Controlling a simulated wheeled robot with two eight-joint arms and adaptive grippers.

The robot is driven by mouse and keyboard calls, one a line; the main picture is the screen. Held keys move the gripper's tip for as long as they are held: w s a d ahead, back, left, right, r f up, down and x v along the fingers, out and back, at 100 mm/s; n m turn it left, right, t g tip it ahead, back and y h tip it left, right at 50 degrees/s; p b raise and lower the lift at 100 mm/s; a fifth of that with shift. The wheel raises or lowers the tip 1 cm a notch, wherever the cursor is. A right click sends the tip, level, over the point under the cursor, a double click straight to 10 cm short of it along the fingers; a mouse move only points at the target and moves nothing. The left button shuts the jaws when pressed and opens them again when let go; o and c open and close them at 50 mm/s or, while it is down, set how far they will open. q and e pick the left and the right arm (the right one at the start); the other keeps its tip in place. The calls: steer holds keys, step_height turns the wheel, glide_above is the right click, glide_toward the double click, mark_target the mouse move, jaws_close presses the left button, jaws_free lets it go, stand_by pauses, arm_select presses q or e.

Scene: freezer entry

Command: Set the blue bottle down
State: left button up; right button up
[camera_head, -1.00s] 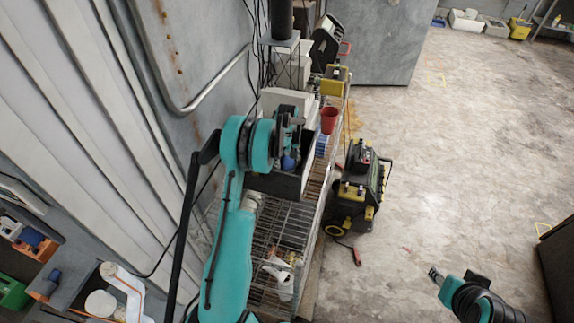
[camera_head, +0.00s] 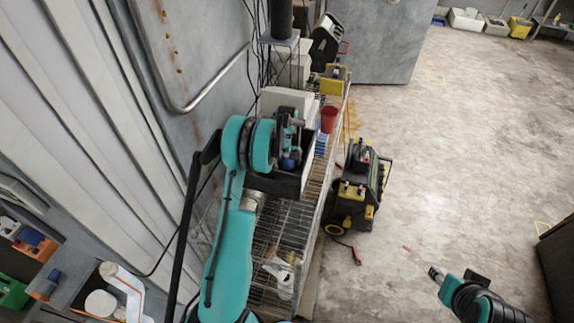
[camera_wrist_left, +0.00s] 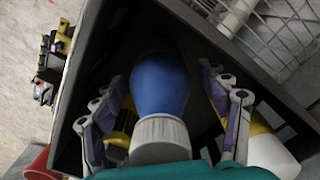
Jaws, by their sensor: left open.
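The blue bottle (camera_wrist_left: 160,95) with its white ribbed cap stands out in the left wrist view, inside a dark bin (camera_wrist_left: 80,75). Its cap end faces the camera, and the base is hidden. My left gripper (camera_wrist_left: 165,77) is open, with a finger on each side of the bottle and a narrow gap visible on both sides. In the head view, the left gripper (camera_head: 290,140) is over the bin (camera_head: 287,186) on the wire shelf, and only a small blue part of the bottle (camera_head: 289,163) shows. My right gripper (camera_head: 435,273) is away over the floor, too small to read.
A white and yellow item (camera_wrist_left: 270,152) lies beside the right finger in the bin. A red cup (camera_head: 329,119) and white boxes stand near the bin on the wire shelf (camera_head: 283,228). A black and yellow machine (camera_head: 354,190) stands on the floor beside it.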

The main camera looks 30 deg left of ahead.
arm_select(q)
step_height(320, 180, up, 12)
steer(key=shift+f+b, duration=0.1)
steer(key=shift+b, duration=0.7)
steer(key=s+d+r+m+t, duration=0.3)
steer(key=s+d+r+m, duration=0.3)
steer(key=s+d+r, duration=0.7)
steer(key=s+d+f+m+t, duration=0.1)
steer(key=s+d+m+t, duration=0.3)
steer(key=s, duration=1.1)
steer(key=d+m, duration=0.1)
steer(key=d, duration=0.2)
steer(key=shift+d+f+m, duration=0.15)
steer(key=shift+d+m, duration=0.15)
steer(key=shift+d, duration=0.05)
steer(key=shift+s, duration=0.1)
step_height(320, 180, down, 27)
steer(key=b, duration=2.7)
